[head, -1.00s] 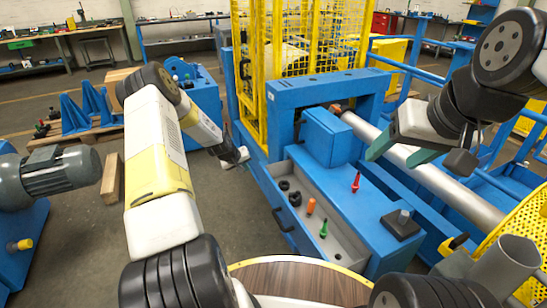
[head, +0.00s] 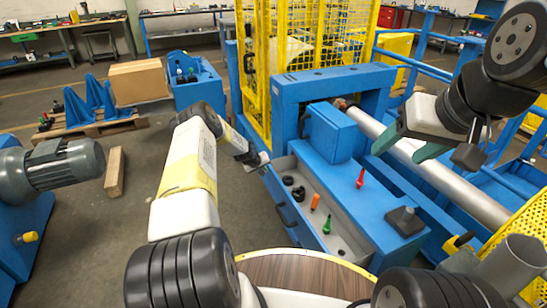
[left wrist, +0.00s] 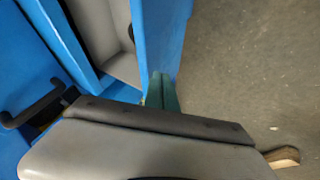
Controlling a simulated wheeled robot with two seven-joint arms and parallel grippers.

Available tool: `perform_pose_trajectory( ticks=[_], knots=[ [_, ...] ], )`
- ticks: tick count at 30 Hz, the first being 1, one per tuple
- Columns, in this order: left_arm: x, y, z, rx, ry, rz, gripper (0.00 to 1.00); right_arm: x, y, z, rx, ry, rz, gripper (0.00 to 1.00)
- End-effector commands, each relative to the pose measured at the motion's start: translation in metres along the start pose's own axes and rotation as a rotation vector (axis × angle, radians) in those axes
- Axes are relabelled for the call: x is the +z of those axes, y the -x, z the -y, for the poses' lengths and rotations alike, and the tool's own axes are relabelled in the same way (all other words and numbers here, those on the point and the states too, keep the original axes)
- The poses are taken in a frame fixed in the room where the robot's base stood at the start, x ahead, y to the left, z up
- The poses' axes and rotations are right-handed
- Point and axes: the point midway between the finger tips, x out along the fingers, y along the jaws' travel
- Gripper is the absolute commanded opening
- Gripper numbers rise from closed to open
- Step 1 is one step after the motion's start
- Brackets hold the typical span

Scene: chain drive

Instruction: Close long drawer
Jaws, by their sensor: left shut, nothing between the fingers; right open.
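The long drawer (head: 281,192) stands pulled out from the left side of the blue machine. Black rings (head: 297,192), an orange-handled piece (head: 315,201) and a green-handled piece (head: 327,225) sit inside it. My left gripper (head: 262,160) is shut and empty at the drawer's far end. In the left wrist view its green fingertips (left wrist: 161,90) are at the end of the blue drawer front (left wrist: 154,38), with the grey inside (left wrist: 105,40) to the left; whether they touch is unclear. My right gripper (head: 410,146) is open and empty above the machine's right side.
A red-handled piece (head: 360,178) and a dark block (head: 404,221) are on the machine top. A yellow mesh cage (head: 305,40) stands behind. A round wooden top (head: 300,280) is in front. The floor (head: 125,235) left of the drawer is mostly clear.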

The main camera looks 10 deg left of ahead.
Motion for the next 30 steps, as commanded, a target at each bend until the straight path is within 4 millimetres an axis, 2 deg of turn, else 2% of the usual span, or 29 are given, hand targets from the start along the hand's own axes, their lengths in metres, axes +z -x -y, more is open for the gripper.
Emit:
perform_pose_trajectory(
  ticks=[3,20,30],
  knots=[
    [0.000,-0.003,-0.006,0.000,-0.001,-0.001,0.00,0.000,0.000,0.000,0.000,0.000,0.000,0.63],
    [-0.001,-0.006,-0.013,0.001,0.000,-0.002,0.00,0.000,0.000,0.000,0.000,0.000,0.000,0.63],
    [0.001,-0.028,-0.053,0.002,-0.002,0.000,0.00,0.000,0.000,0.000,0.000,0.000,0.000,0.63]
  ],
)
